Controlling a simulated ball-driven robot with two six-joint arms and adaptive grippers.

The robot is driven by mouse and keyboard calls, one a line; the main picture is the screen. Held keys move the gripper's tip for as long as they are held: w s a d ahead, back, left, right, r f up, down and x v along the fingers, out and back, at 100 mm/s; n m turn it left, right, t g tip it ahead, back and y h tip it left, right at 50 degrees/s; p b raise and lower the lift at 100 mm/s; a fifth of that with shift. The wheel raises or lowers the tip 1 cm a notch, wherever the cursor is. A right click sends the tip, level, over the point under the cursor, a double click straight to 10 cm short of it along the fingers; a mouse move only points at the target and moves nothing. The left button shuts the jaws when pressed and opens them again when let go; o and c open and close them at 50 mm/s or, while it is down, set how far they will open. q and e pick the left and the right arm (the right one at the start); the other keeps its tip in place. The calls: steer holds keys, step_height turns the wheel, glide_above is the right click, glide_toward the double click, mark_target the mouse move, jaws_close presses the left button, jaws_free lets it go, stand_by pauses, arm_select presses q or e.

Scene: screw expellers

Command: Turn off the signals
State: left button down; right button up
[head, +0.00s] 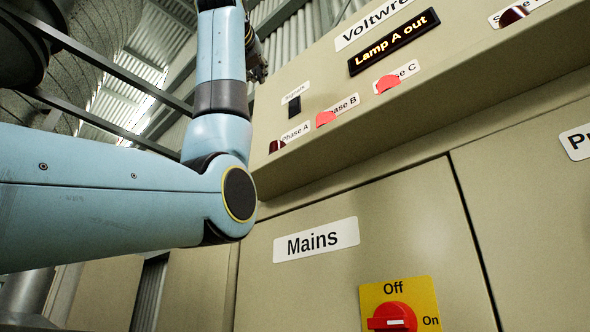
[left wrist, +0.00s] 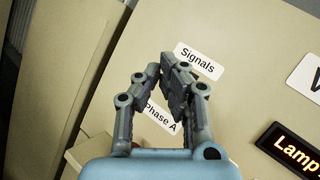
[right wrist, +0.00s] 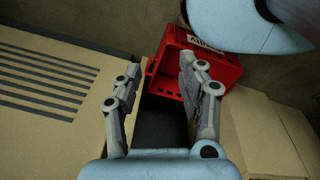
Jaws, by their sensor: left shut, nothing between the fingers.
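The Signals switch (head: 294,107) is a small dark rectangle on the beige panel, under the label "Signals" (head: 295,93). The same label shows in the left wrist view (left wrist: 201,61), where my fingers cover the spot under it and hide the switch. My left gripper (head: 258,62) shows in part beside my arm, up and left of the switch in the head view. In the left wrist view its fingertips (left wrist: 164,70) are together and empty, in front of the panel; contact cannot be told. My right gripper (right wrist: 158,72) is open and empty.
A display (head: 394,42) reads "Lamp A out". Phase B (head: 326,119) and Phase C (head: 387,84) lamps are lit red; Phase A (head: 277,146) is dark. A red Mains knob (head: 392,317) sits below. A red crate (right wrist: 218,72) lies beyond my right gripper.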

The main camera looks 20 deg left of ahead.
mark_target(294, 106)
arm_select(q)
steer(key=w+d+r+p, duration=0.1)
steer(key=w+d+p, duration=0.2)
steer(key=w+p, duration=0.2)
steer(key=w, duration=0.3)
arm_select(e)
steer(key=r, duration=0.2)
steer(key=s+r, duration=0.1)
steer(key=r, duration=0.2)
steer(key=shift+s+d+r, duration=0.1)
steer(key=shift+s+r, duration=0.05)
arm_select(q)
steer(key=shift+w, duration=0.1)
stand_by(0.4)
steer(key=shift+w+r, duration=0.1)
stand_by(0.7)
steer(key=shift+w+d+p, duration=0.15)
steer(key=shift+w+p, duration=0.15)
arm_select(e)
steer(key=shift+r, duration=0.15)
arm_select(q)
steer(key=shift+w+d, duration=0.1)
steer(key=shift+w, duration=0.2)
arm_select(e)
steer(key=shift+r, duration=0.2)
stand_by(0.4)
arm_select(q)
steer(key=shift+s, duration=0.1)
arm_select(e)
steer(key=shift+f, duration=0.15)
